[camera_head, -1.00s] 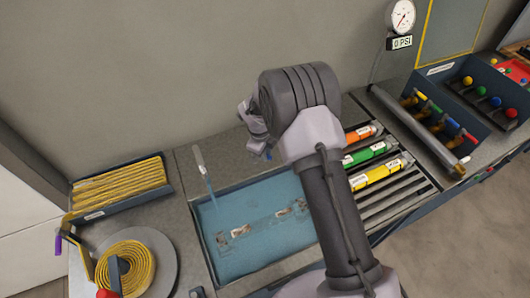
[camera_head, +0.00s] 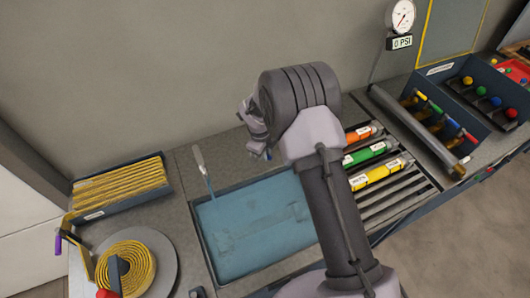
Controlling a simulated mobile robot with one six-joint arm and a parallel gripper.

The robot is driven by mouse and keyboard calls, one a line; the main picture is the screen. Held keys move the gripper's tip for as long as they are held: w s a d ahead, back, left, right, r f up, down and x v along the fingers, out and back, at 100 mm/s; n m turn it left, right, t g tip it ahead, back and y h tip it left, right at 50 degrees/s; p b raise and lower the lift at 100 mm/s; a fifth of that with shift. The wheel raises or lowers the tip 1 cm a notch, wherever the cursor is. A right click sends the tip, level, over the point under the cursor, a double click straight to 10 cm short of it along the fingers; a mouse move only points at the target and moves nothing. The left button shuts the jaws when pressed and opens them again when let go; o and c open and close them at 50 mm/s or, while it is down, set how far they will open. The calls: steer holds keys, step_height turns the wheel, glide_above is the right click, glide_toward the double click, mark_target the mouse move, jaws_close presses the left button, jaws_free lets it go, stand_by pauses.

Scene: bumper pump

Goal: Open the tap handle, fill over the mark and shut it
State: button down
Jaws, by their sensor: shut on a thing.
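The tank (camera_head: 222,258) in the bench holds blue, cloudy water (camera_head: 250,225). A grey spout (camera_head: 198,158) stands at its back left, with a thin blue stream running from it into the tank. My gripper (camera_head: 252,130) is at the tank's back edge, seen from behind my wrist. I cannot make out the fill mark.
Orange, green and yellow cylinders (camera_head: 378,173) lie on a slatted rack right of my arm. A long grey tube (camera_head: 415,130), a bin of coloured-tipped tools and a gauge (camera_head: 401,17) marked 0 PSI are further right. Yellow hose (camera_head: 126,268) lies coiled at left.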

steer(key=n+b, duration=0.1)
steer(key=w+n+b, duration=0.1)
steer(key=shift+d+f+n+y, duration=0.2)
steer(key=shift+d+n+y, duration=0.1)
steer(key=n+b, duration=0.1)
steer(key=w+n, duration=0.1)
steer(key=shift+w+d+r+n+b, duration=0.1)
steer(key=shift+w+d+n+b, duration=0.1)
steer(key=shift+n+b, duration=0.15)
steer(key=w+n+y, duration=0.1)
steer(key=n, duration=0.2)
steer(key=shift+w+b, duration=0.15)
steer(key=shift+b, duration=0.25)
steer(key=shift+w+a+r+n, duration=0.1)
steer(key=shift+w+n, duration=0.4)
steer(key=shift+n, duration=0.75)
steer(key=c, duration=1.4)
jaws_free()
